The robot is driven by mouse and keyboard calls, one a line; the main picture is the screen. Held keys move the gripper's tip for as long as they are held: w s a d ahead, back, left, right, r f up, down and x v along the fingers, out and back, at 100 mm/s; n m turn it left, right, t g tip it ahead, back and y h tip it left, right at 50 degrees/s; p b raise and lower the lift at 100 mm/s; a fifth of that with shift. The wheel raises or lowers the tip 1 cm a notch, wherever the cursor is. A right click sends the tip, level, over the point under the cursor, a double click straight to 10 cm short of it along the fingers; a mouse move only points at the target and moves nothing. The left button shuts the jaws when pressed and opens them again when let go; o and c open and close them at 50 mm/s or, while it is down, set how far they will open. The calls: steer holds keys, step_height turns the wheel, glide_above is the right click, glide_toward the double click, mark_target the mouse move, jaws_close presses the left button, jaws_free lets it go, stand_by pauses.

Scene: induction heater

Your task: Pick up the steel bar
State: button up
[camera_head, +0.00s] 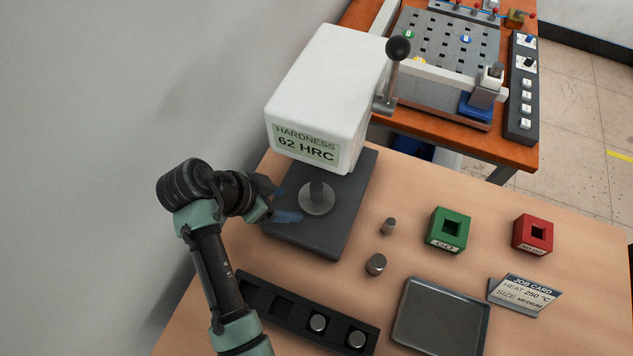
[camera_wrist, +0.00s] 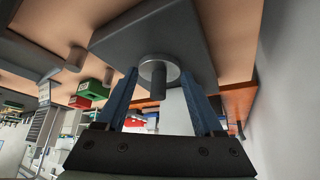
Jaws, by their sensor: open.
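A dark steel bar (camera_head: 316,190) stands upright on the round anvil (camera_head: 318,207) of the hardness tester (camera_head: 330,85). In the wrist view, which is upside down, the bar (camera_wrist: 157,88) shows with the round disc (camera_wrist: 150,68) at its foot. My gripper (camera_head: 289,203) is just left of the bar in the head view, with its blue fingers pointing toward it. In the wrist view my gripper (camera_wrist: 160,78) is open, and the bar appears between the two fingers. I cannot tell whether either finger touches it.
Two loose steel cylinders, a smaller (camera_head: 388,226) and a larger (camera_head: 376,265), stand on the table. A black rack (camera_head: 275,305) holds two more. A grey tray (camera_head: 440,318), green block (camera_head: 447,232), red block (camera_head: 533,235) and job card (camera_head: 525,294) stand to the right.

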mark_target(314, 188)
steer(key=w+d, duration=0.2)
steer(key=shift+d+p, duration=0.35)
steer(key=shift+d, duration=0.05)
steer(key=shift+w+d+r+p, duration=0.1)
steer(key=shift+w+d+p, duration=0.25)
steer(key=shift+d, duration=0.3)
steer(key=shift+w+d+r+p, duration=0.1)
steer(key=shift+w+d+p, duration=0.05)
steer(key=shift+w+d, duration=0.4)
steer(key=x, duration=0.2)
steer(key=shift+f, duration=0.35)
steer(key=shift+w+d+f, duration=0.1)
steer(key=shift+d+f, duration=0.05)
steer(key=shift+f, duration=0.15)
jaws_close()
